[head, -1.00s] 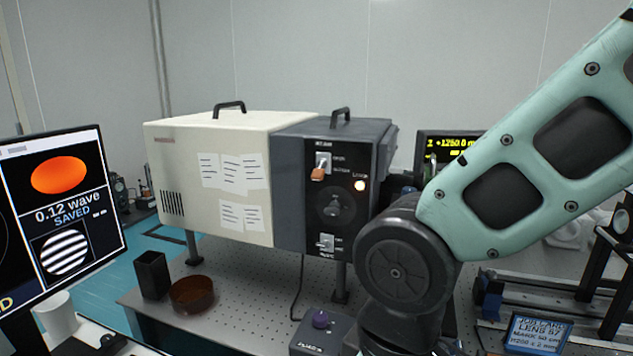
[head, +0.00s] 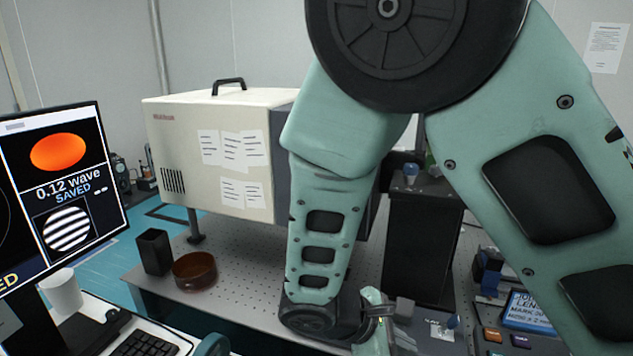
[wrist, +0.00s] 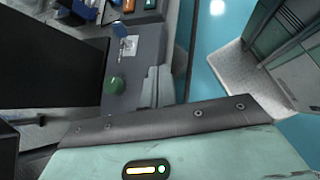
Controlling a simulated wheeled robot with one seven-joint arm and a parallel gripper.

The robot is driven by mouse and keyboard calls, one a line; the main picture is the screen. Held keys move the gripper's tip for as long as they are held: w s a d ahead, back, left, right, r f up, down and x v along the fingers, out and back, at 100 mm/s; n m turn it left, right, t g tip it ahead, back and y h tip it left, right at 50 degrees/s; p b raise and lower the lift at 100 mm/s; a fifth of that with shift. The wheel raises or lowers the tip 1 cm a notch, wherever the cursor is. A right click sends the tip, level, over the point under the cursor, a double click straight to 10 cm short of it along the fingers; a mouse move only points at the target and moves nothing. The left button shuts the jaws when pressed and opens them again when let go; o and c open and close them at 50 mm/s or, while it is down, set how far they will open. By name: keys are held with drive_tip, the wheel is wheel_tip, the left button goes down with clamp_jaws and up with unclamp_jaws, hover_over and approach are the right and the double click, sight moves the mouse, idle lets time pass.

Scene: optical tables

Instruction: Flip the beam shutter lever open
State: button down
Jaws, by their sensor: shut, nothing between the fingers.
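I cannot tell whether this is the beam shutter lever. My gripper (wrist: 158,72) is shut and empty beside the box, on the knob's side and apart from the lever. In the head view my arm hides the dark front panel of the cream housing (head: 225,160), and my gripper is only partly visible.
A tall black block (head: 425,240) stands behind the control box; it fills the left of the wrist view (wrist: 50,60). An amber dish (head: 195,271) and black cup (head: 153,252) stand left.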

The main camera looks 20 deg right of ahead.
drive_tip(key=w+d+n+t+h, duration=0.1)
drive_tip(key=w, duration=0.1)
drive_tip(key=w+d+n+t+h, duration=0.1)
drive_tip(key=w+h, duration=0.1)
drive_tip(key=w+d+t+h, duration=0.1)
drive_tip(key=w, duration=0.1)
drive_tip(key=shift+w+d+r+n+h, duration=0.15)
drive_tip(key=shift+r+n+h, duration=0.2)
drive_tip(key=shift+n+h, duration=0.05)
drive_tip(key=w+a+r+n+t+h, duration=0.5)
drive_tip(key=w+a+r+n+t, duration=0.15)
drive_tip(key=w+r+t, duration=0.35)
drive_tip(key=w+a+r+n+t+y, duration=0.1)
drive_tip(key=a+r+n+t+y, duration=0.2)
drive_tip(key=a+n+t, duration=0.3)
drive_tip(key=a+r+t, duration=0.1)
drive_tip(key=a+t, duration=0.1)
drive_tip(key=t, duration=0.1)
drive_tip(key=shift+w+a+t+y, duration=0.3)
drive_tip(key=shift+w, duration=0.1)
drive_tip(key=p+x, duration=0.2)
drive_tip(key=x, duration=0.8)
drive_tip(key=shift+r, duration=0.15)
